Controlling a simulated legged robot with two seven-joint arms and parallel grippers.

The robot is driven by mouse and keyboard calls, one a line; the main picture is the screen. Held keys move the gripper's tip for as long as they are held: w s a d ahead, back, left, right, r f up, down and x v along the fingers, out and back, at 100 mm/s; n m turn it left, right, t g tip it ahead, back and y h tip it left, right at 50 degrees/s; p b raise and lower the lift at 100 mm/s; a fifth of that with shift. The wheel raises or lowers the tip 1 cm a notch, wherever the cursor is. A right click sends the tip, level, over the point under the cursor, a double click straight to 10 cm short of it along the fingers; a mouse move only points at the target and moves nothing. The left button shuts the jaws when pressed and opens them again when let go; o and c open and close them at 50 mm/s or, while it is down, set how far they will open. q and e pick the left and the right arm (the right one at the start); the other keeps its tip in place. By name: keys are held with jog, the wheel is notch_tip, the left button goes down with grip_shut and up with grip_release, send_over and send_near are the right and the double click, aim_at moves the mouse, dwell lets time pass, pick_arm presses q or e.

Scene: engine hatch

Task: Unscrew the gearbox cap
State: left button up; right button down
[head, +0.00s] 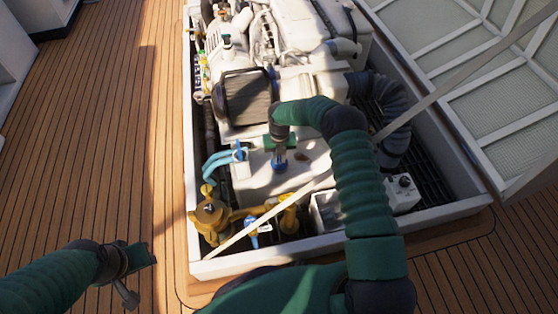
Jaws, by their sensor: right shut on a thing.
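The gearbox cap (280,166) is a small blue piece on top of the white gearbox housing (305,178), near the middle of the head view. My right gripper (280,155) points down from above and is shut on the cap. The gripper hides the upper part of the cap, so I cannot tell whether the cap is seated or raised. My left gripper (132,282) is low at the left, over the wooden deck and away from the engine. Its fingers are too unclear to tell whether they are open or shut.
The white engine (300,50) sits in an open hatch with a pale raised rim (187,150). Yellow pipework (210,215) and blue hoses (218,160) lie left of the gearbox. A pale strap (450,85) crosses diagonally. The hatch lid (480,60) stands open at right. The deck (110,130) at left is clear.

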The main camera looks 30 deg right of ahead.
jog(key=n, duration=0.2)
jog(key=f+n, duration=0.1)
jog(key=shift+s+d, duration=0.2)
jog(key=shift+s, duration=0.1)
jog(key=shift+n, duration=0.3)
jog(key=shift+r+p, duration=0.5)
jog(key=shift+p, duration=0.05)
jog(key=shift+w+r, duration=0.1)
jog(key=shift+r, duration=0.05)
jog(key=shift+w+a+r+p, duration=0.1)
jog(key=shift+w+r+p, duration=0.05)
jog(key=shift+r+p, duration=2.8)
